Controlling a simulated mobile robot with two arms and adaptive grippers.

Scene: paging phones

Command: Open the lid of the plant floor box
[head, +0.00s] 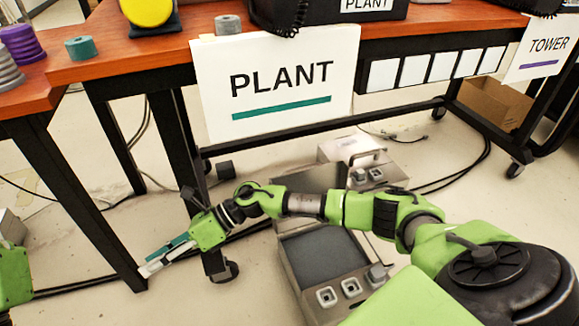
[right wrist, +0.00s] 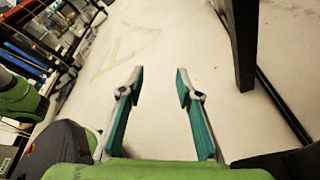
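A grey metal floor box (head: 289,263) with a dark top panel and square buttons along its front stands on the floor below the PLANT sign (head: 285,80). My right arm crosses in front of its back part, so I cannot tell how its lid sits. My right gripper (head: 150,268) is left of the box, apart from it, near a table leg. In the right wrist view the right gripper (right wrist: 158,80) has its two teal fingers spread, with nothing between them. Only a green part of my left arm shows at the left edge of the head view.
A second metal box (head: 352,150) with a handle stands behind. Black table legs (head: 78,205) and a caster (head: 224,271) are close to my right gripper. Cables (head: 75,288) run over the floor. A cardboard box (head: 495,103) lies at the right.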

